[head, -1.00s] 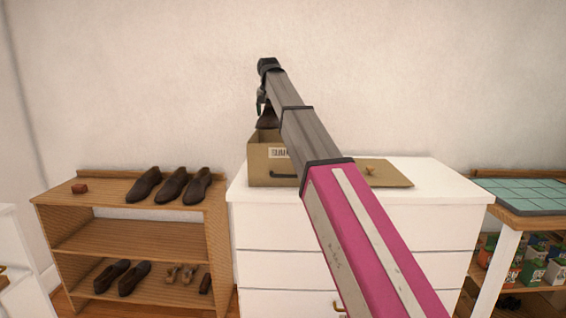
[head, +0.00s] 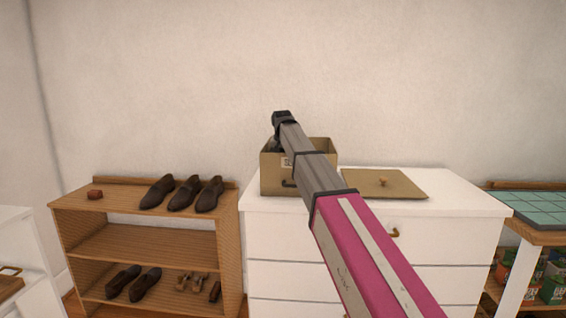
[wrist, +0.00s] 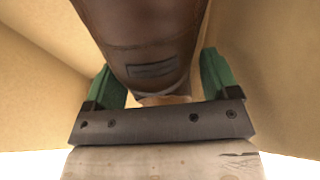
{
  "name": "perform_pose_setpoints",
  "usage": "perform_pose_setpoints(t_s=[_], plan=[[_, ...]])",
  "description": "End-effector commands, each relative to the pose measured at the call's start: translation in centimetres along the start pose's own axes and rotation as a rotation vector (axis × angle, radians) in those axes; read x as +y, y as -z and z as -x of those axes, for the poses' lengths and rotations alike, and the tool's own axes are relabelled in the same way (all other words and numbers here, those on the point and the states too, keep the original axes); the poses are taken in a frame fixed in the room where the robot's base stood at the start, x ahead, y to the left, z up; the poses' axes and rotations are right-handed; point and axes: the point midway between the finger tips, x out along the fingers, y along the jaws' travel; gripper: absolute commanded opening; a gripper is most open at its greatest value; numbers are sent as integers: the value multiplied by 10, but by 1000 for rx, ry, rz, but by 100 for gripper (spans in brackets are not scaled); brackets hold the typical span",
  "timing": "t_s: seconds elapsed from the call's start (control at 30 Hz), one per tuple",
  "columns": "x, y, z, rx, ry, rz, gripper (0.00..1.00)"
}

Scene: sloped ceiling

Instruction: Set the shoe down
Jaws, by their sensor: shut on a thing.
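A brown leather shoe (wrist: 145,45) fills the upper middle of the wrist view, held between the green fingers of my gripper (wrist: 160,85). Tan box walls stand on both sides of it, so the shoe is inside the open box (head: 270,176) on the white dresser. In the head view my arm covers part of the box, and the shoe and fingers are hidden. I cannot tell whether the shoe touches the box floor.
The box's lid (head: 385,183) lies flat on the white dresser (head: 460,205), right of the box. A wooden shoe rack (head: 110,198) with several dark shoes stands to the left. A table with a teal grid top (head: 535,203) is at the right.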

Motion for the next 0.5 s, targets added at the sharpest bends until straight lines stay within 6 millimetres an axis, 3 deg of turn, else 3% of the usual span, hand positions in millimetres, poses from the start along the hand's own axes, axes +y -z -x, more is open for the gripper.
perform_pose_setpoints(t_s=[0.1, 0.5], plan=[[0, -4, -11, 0, 0, 0, 41], [0, -4, -15, 0, 0, 0, 41]])
